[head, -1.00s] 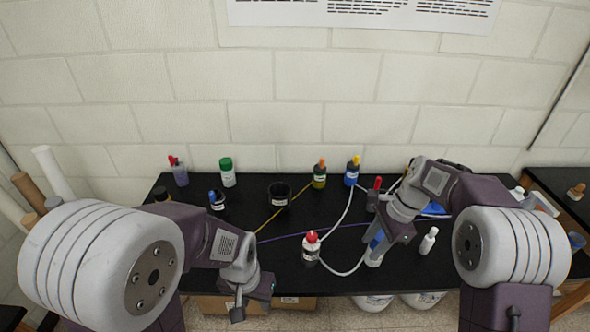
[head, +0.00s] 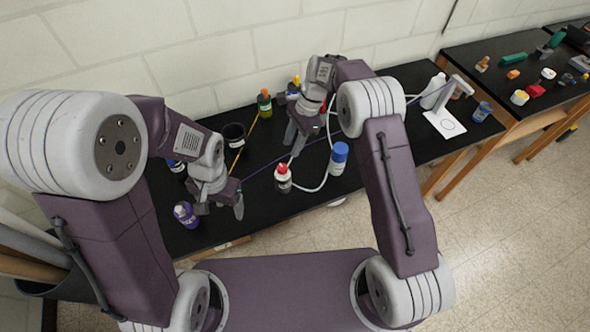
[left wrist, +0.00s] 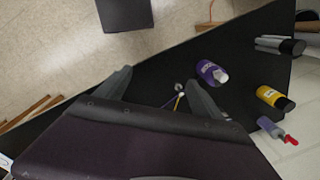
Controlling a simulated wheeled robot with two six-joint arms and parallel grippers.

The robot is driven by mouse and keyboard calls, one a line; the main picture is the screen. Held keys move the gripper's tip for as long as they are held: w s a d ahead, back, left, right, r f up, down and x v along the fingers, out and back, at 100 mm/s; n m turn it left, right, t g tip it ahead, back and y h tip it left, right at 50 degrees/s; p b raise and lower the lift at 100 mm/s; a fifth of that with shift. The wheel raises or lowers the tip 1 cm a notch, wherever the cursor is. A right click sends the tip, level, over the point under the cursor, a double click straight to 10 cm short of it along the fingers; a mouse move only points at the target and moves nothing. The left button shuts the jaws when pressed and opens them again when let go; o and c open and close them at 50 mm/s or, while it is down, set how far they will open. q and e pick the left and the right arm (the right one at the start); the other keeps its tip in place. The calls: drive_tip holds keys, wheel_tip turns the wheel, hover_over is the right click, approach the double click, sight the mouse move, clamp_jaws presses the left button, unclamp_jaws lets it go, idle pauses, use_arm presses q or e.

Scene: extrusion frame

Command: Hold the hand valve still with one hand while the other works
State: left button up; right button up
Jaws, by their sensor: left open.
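I cannot pick out the hand valve for sure. A white hose (head: 325,180) loops around the red-capped bottle (head: 283,178) and runs up behind my right gripper (head: 296,140). That gripper points down above the black bench, left of the blue-capped bottle (head: 338,158); its jaw gap is unclear. My left gripper (head: 220,206) is over the bench's front part, right of a purple bottle (head: 186,215). In the left wrist view it (left wrist: 160,95) is open with fingers wide apart. A small grey-ended yellow rod (left wrist: 179,96) shows between the fingers, beyond them.
A dark cup (head: 234,134) and a green bottle with an orange cap (head: 264,103) stand towards the wall. A white bottle (head: 433,92) and a white stand (head: 445,124) are at the bench's right end. A second bench (head: 520,80) holds several small items.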

use_arm(q)
drive_tip(key=w+d+f+m+y, duration=0.3)
drive_tip(key=w+f+m, duration=0.15)
drive_tip(key=m, duration=0.25)
drive_tip(key=m+t+y, duration=0.4)
drive_tip(key=m+t, duration=0.4)
drive_tip(key=m, duration=0.7)
approach(283, 178)
drive_tip(key=a+f, duration=0.1)
drive_tip(key=f, duration=0.1)
drive_tip(key=s+a+f, duration=0.1)
drive_tip(key=a+f, duration=0.1)
drive_tip(key=s+a+f, duration=0.1)
drive_tip(key=a+f, duration=0.1)
drive_tip(key=shift+s, duration=0.15)
drive_tip(key=w+d+m+t, duration=0.1)
drive_tip(key=m+t, duration=0.1)
drive_tip(key=w+d+m+t+h, duration=0.1)
drive_tip(key=d+m+t, duration=0.1)
drive_tip(key=shift+w+d+r, duration=0.2)
drive_tip(key=shift+w+r, duration=0.2)
drive_tip(key=x, duration=0.9)
use_arm(e)
drive_tip(key=shift+w, duration=0.2)
use_arm(q)
drive_tip(key=shift+c, duration=0.3)
